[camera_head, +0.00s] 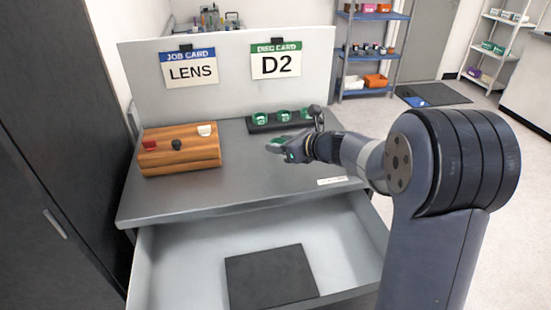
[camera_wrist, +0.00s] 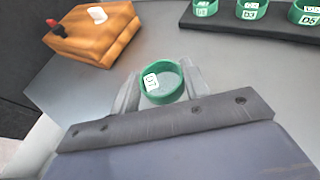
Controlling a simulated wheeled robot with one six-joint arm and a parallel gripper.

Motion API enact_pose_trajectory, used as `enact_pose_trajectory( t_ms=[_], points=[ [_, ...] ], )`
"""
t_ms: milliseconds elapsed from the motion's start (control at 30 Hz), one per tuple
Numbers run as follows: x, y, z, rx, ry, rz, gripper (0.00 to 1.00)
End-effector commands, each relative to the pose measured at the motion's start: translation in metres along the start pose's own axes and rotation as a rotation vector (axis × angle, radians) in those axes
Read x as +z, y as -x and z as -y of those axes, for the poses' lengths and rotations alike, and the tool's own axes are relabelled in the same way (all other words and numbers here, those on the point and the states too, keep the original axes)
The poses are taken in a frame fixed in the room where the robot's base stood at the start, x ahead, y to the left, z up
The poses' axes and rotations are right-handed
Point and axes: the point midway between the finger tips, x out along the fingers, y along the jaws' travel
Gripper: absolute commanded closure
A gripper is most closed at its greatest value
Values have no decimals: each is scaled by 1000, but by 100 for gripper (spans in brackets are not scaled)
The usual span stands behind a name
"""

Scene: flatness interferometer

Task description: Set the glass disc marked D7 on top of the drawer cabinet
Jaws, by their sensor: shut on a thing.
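My gripper (camera_head: 277,146) is shut on a green-rimmed glass disc (camera_wrist: 163,82), held between its two fingers above the grey worktop. The disc's small white tag (camera_wrist: 150,82) is turned sideways; it looks like D7 but is hard to read. In the head view the disc is small and partly hidden by the gripper.
A black rack (camera_head: 258,128) at the back holds green discs; wrist-view tags include D3 and D5. A wooden block (camera_head: 180,158) with red, black and white knobs stands left. The back panel bears a LENS card (camera_head: 191,70) and a D2 card (camera_head: 277,62). The top's middle is clear.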

Motion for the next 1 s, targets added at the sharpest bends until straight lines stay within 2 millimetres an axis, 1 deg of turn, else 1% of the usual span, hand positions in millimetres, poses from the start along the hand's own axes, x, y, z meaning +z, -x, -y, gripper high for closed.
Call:
enact_pose_trajectory(
  t_ms=[200, 300, 600, 733, 767, 1000],
  points=[
    [-34, -14, 0, 2, -3, -2, 79],
    [-44, -18, 0, 1, -1, -1, 79],
    [-46, -19, 0, 1, 2, 0, 79],
    [-50, -20, 0, 1, 2, 0, 79],
    [-48, -20, 0, 1, 2, 0, 54],
    [-48, -20, 0, 1, 2, 0, 34]
  ],
)
